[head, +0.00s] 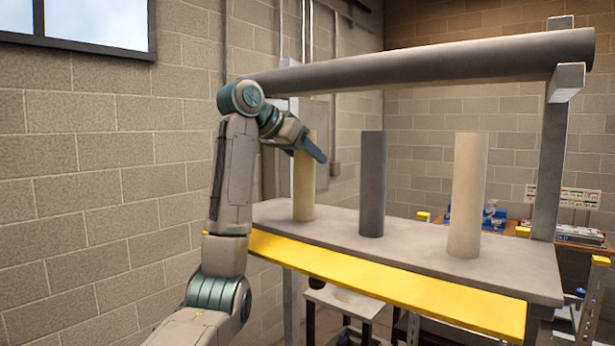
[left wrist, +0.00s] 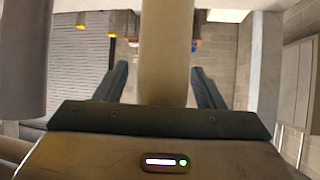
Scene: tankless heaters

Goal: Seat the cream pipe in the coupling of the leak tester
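Three upright pipes stand on a grey shelf (head: 400,250): a yellowish cream pipe (head: 304,190) at left, a dark grey pipe (head: 372,185) in the middle and a paler beige pipe (head: 468,195) at right. My left gripper (head: 314,148) is at the upper part of the cream pipe. In the left wrist view, this pipe (left wrist: 165,45) runs between the two open fingers, with a gap visible on its left side. The pipe still stands on the shelf. My right gripper is out of view. I cannot make out the leak tester's coupling for sure.
A thick grey horizontal bar (head: 420,62) runs above the pipes, held by a post (head: 553,165) at right. A yellow strip (head: 390,295) edges the shelf front. Behind at right, a wooden table carries a blue device (head: 492,217). A block wall closes the left.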

